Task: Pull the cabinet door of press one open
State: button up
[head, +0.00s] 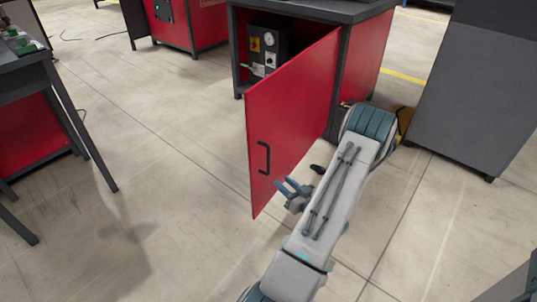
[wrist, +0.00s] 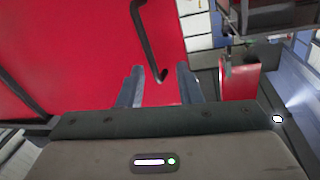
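The red cabinet door (head: 290,115) of the press stands swung wide open, its outer face toward me. Its black bar handle (head: 263,157) is near the free edge. My gripper (head: 283,186) is just below and right of the handle in the head view. In the wrist view the two fingers (wrist: 159,85) are apart with nothing held between them. The handle (wrist: 147,45) shows mostly above the fingertips, its lower end between them in the picture. I cannot tell whether the fingers touch the door (wrist: 90,50).
Inside the open cabinet (head: 236,60) is a dark unit with a gauge (head: 269,39). A grey cabinet (head: 475,95) stands to the right, close to my arm. A dark table (head: 55,75) is at the left. The floor left of the door is clear.

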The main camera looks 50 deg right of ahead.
jog(key=s+d+r+n+y, duration=0.2)
jog(key=d+r+n, duration=0.2)
jog(key=b, duration=0.4)
send_over(269, 172)
jog(key=shift+w+d+f, duration=0.15)
jog(key=shift+w+d, duration=0.05)
jog(key=shift+w, duration=0.2)
jog(key=shift+s, duration=0.1)
grip_shut()
